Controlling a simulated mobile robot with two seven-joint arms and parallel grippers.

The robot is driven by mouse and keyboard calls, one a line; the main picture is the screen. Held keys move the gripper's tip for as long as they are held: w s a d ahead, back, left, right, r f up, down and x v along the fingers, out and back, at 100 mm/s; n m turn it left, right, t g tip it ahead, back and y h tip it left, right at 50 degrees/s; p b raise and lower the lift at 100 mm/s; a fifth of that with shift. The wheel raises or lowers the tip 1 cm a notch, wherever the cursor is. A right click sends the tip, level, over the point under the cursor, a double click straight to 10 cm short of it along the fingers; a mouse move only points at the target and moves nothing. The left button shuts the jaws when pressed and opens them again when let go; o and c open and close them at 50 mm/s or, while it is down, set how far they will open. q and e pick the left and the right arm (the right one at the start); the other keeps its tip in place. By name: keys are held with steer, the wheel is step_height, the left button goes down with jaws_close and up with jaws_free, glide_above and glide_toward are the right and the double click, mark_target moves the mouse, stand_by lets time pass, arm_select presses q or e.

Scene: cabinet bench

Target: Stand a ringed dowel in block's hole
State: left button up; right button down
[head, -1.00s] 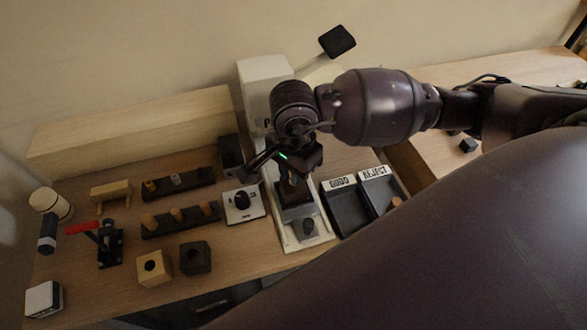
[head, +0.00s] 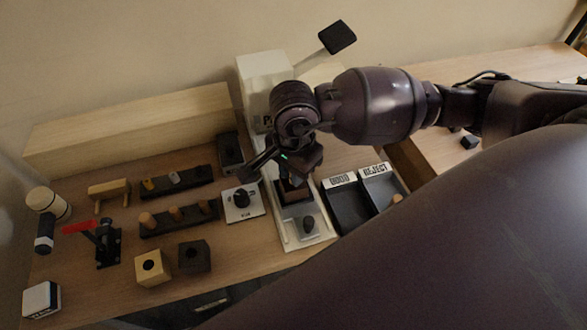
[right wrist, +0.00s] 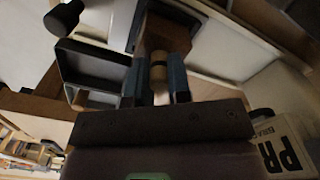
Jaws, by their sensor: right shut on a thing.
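My right gripper (right wrist: 159,82) is shut on a light wooden dowel (right wrist: 159,72), seen between its two fingers in the right wrist view. A darker band shows around the dowel. Beyond the dowel is a brown block (right wrist: 167,36) with dark walls beside it; whether the dowel touches or enters it I cannot tell. In the head view the right gripper (head: 292,172) is over the press bed, and hides the dowel. A pale block with a hole (head: 152,267) and a dark block with a hole (head: 195,256) stand at the front of the bench. My left gripper is out of view.
Two dark racks with pegs (head: 180,220) (head: 178,183) lie left of the press (head: 268,82). A red-handled clamp (head: 108,243) stands farther left. GOOD (head: 347,208) and REJECT (head: 383,189) trays sit right of the press.

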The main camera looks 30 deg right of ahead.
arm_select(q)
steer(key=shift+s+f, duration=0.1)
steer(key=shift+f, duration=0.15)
arm_select(e)
steer(key=shift+f, duration=0.25)
steer(key=c, duration=1)
jaws_free()
steer(key=shift+o, duration=1)
steer(key=shift+r, duration=0.1)
steer(key=shift+r+p, duration=1.55)
steer(key=shift+r, duration=1.9)
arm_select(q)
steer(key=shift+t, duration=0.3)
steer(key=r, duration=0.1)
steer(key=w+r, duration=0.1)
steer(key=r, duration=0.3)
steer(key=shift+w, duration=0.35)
arm_select(e)
steer(key=shift+f, duration=0.1)
